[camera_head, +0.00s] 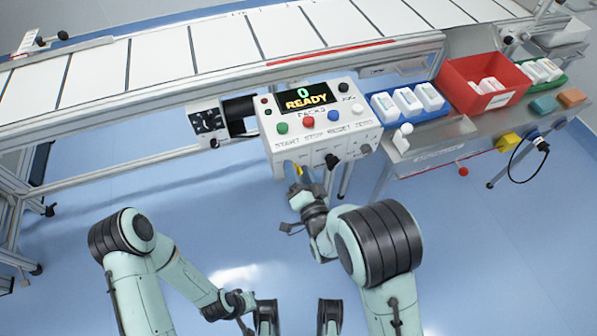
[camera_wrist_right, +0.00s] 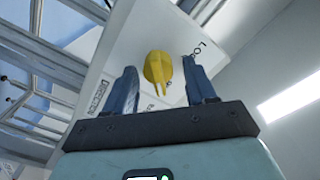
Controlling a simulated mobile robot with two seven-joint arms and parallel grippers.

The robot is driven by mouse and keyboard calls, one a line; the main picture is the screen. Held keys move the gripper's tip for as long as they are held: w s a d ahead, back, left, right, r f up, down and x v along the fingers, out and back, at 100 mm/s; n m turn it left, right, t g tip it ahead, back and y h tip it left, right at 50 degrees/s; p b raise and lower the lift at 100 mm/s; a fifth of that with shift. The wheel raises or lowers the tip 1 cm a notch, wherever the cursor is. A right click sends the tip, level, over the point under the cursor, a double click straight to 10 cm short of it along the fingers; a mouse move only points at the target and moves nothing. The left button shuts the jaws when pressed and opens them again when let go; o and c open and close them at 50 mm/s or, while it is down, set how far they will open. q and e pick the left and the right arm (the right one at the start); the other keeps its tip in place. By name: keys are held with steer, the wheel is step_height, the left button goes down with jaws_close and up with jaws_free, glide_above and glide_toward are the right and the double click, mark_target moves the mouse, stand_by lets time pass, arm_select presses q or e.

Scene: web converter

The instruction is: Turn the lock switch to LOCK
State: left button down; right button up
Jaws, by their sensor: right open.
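The lock switch is a yellow knob (camera_wrist_right: 158,68) on the light face of the control box (camera_head: 318,120). In the right wrist view, part of a word beginning "LO" shows up and right of the knob, and a small dark label sits to its lower left. The knob's narrow part points down in that view; its exact setting I cannot tell. My right gripper (camera_wrist_right: 162,90) is open, its two blue fingers on either side of the knob with gaps visible. In the head view the right gripper (camera_head: 298,174) is at the box's lower front. My left gripper is not visible.
The box carries a display reading "0 READY" and several coloured buttons. A dark knob (camera_head: 332,161) sits right of my right gripper. A conveyor (camera_head: 200,50) runs behind.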

steer(key=c, duration=1)
steer(key=shift+c, duration=0.2)
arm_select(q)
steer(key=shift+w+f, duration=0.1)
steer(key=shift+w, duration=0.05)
arm_select(e)
steer(key=shift+n, duration=0.4)
steer(key=n+b, duration=0.1)
steer(key=n, duration=0.2)
steer(key=shift+a+r+n, duration=0.1)
steer(key=shift+n, duration=0.3)
steer(key=n, duration=0.4)
steer(key=shift+s+a+n, duration=0.1)
steer(key=shift+a+n, duration=0.1)
steer(key=shift+n, duration=0.1)
steer(key=n, duration=0.4)
steer(key=shift+a, duration=0.15)
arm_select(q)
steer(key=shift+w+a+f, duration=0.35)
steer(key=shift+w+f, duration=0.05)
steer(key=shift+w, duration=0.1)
arm_select(e)
steer(key=n, duration=0.4)
steer(key=shift+a+n, duration=0.15)
steer(key=shift+n, duration=0.15)
